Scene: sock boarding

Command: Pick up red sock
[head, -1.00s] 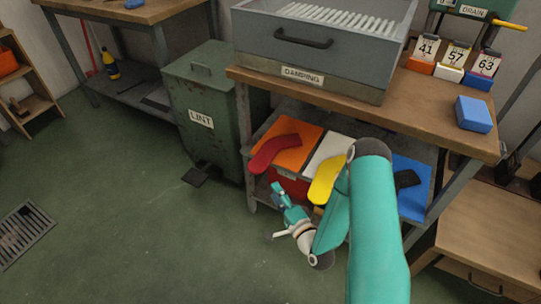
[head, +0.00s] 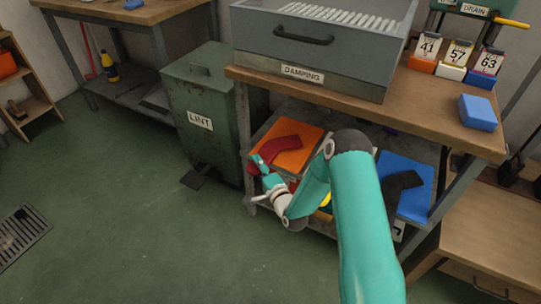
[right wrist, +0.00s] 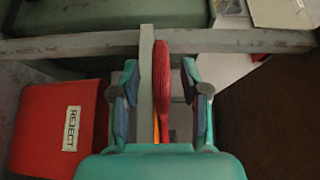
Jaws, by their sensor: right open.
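The red sock (head: 283,144) lies on the orange board (head: 303,158) on the lower shelf of the bench, its front end reaching over the board's edge. My right gripper (head: 261,166) is at that front end, partly overlapping it. In the right wrist view, my right gripper (right wrist: 161,92) is open. The red sock (right wrist: 161,62) shows upright, edge-on, between its two fingers, with visible gaps on both sides. Whether the fingers touch it is not clear. My left gripper is not in view.
A dark sock (head: 402,183) lies on a blue board (head: 409,203) to the right. My right arm hides most of the yellow sock. A green lint bin (head: 207,115) stands left of the bench. A red box marked REJECT (right wrist: 60,130) and a grey bench leg (right wrist: 145,75) are close by.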

